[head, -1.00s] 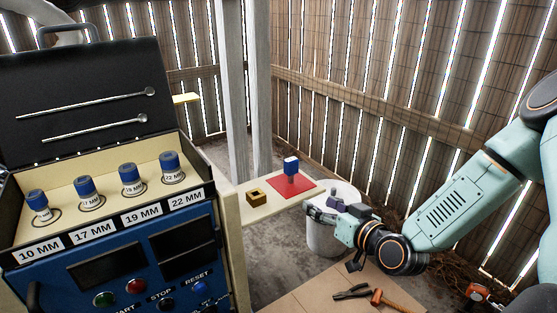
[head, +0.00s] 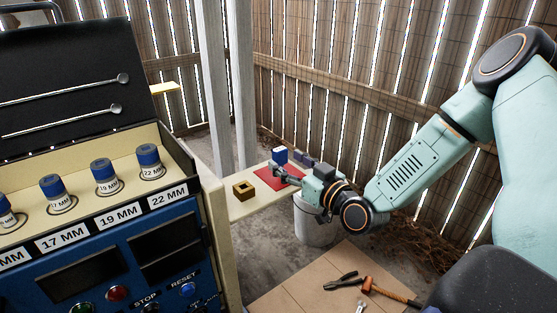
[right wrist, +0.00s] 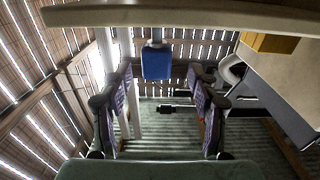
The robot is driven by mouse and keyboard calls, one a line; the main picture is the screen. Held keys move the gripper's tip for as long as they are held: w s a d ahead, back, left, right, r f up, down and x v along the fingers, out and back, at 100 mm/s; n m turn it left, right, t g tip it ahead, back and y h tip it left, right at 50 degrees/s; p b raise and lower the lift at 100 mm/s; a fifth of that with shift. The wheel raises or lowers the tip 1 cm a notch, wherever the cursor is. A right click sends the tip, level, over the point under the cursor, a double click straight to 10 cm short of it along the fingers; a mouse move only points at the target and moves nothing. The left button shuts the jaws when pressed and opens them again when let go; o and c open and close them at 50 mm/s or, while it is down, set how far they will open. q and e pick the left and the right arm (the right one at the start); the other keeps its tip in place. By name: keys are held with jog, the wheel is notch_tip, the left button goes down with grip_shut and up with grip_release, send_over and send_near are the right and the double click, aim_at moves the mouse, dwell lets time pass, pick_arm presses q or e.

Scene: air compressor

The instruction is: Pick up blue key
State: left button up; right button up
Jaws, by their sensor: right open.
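The blue key (head: 280,155) is a small blue block standing on the red square (head: 270,178) of the narrow side shelf. My right gripper (head: 290,168) is open beside the key in the head view, with its fingers reaching over the red square. In the right wrist view, the blue key (right wrist: 157,62) shows in the gap between the two open fingers of the gripper (right wrist: 160,85). No grasp on it shows. The fingers partly hide the red square. My left gripper is not in view.
A brass square block (head: 243,190) with a hole sits left of the red square. The blue compressor panel (head: 110,262) with several blue-capped sockets stands at left. A white bucket (head: 316,226) is below my right wrist.

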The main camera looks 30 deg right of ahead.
aim_at(283, 156)
jog(key=w+b, duration=0.1)
jog(key=w, duration=0.2)
jog(key=shift+w+r, duration=0.1)
jog(key=shift+r, duration=0.1)
jog(key=shift+w+a, duration=0.1)
jog(key=shift+w, duration=0.55)
jog(key=shift+s+d, duration=0.2)
jog(key=shift+d, duration=0.05)
jog(key=shift+a, duration=0.2)
jog(key=c, duration=0.5)
jog(key=shift+w, duration=0.15)
jog(key=c, duration=0.3)
jog(key=shift+d, duration=0.15)
jog(key=shift+c, duration=2.3)
